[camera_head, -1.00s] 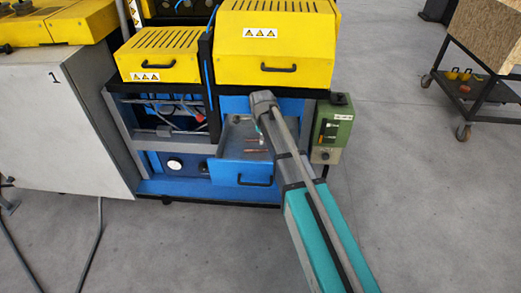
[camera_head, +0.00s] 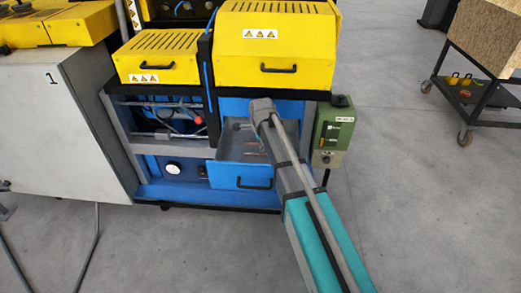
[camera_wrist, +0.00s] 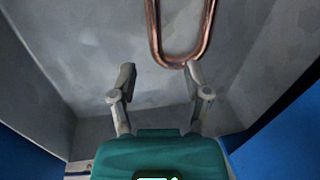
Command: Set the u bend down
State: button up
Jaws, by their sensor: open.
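The u bend (camera_wrist: 182,55) is a copper-coloured tube bent into a U, at the top of the wrist view with its curved end toward my gripper. It appears to lie on the grey floor of the open drawer (camera_head: 240,174). My gripper (camera_wrist: 160,73) is open, its two fingers spread apart. The right fingertip is close to the curve of the u bend; I cannot tell whether they touch. Small copper-coloured pieces show in the drawer in the head view, partly hidden by my arm.
The drawer's blue walls stand on both sides in the wrist view. Yellow machine covers (camera_head: 275,45) overhang the drawer. A green control box (camera_head: 332,132) stands right of my arm. A wheeled cart (camera_head: 470,85) is at the far right, with clear floor between.

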aim_at(262, 155)
jog(key=shift+f+b, duration=1.45)
jog(key=shift+f, duration=0.1)
jog(key=shift+w+f+b, duration=0.2)
jog(key=shift+f+b, duration=0.8)
grip_shut()
